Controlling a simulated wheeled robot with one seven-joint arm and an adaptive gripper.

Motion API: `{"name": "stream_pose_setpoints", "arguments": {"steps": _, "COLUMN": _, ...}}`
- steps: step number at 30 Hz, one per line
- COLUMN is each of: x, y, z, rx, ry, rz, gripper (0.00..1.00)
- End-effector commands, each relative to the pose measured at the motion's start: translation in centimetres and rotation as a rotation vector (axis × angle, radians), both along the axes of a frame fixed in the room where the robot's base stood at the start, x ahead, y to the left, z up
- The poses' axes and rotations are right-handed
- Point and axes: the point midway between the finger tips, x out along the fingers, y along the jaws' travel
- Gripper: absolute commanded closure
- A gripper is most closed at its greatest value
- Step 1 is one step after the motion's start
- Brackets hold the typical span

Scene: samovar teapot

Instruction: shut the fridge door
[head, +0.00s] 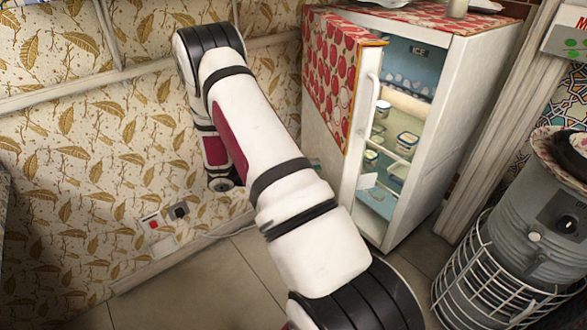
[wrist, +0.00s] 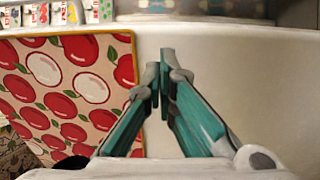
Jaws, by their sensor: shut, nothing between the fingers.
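The fridge (head: 425,130) stands at the right with its door (head: 337,90) open. A red apple-patterned panel covers the door's upper outer face; the lower part is white. A white handle (head: 371,110) is near its free edge. The open gap shows shelves with food tubs. My arm crosses in front of the door's lower left, and my gripper is mostly hidden in the head view. In the wrist view my gripper (wrist: 160,85) is shut and empty, in front of a white surface (wrist: 250,80) beside the apple panel (wrist: 65,85). I cannot tell whether the fingertips touch it.
A grey metal samovar-like vessel (head: 530,220) in a wire frame stands at the right front. Leaf-patterned wall (head: 70,150) with sockets is at the left. Tiled floor (head: 190,280) is open at the lower left. Small boxes (wrist: 70,12) line the wrist view's top left.

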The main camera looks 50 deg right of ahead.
Motion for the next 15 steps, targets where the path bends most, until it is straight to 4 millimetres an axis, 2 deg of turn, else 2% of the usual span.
{"name": "stream_pose_setpoints", "arguments": {"steps": 6, "x": -2.5, "y": -2.8, "z": -0.1, "rx": 0.000, "ry": -0.001, "rz": -0.003, "gripper": 1.00}}
{"name": "stream_pose_setpoints", "arguments": {"steps": 15, "x": -3.7, "y": -4.3, "z": 0.0, "rx": 0.002, "ry": -0.001, "rz": 0.001, "gripper": 1.00}}
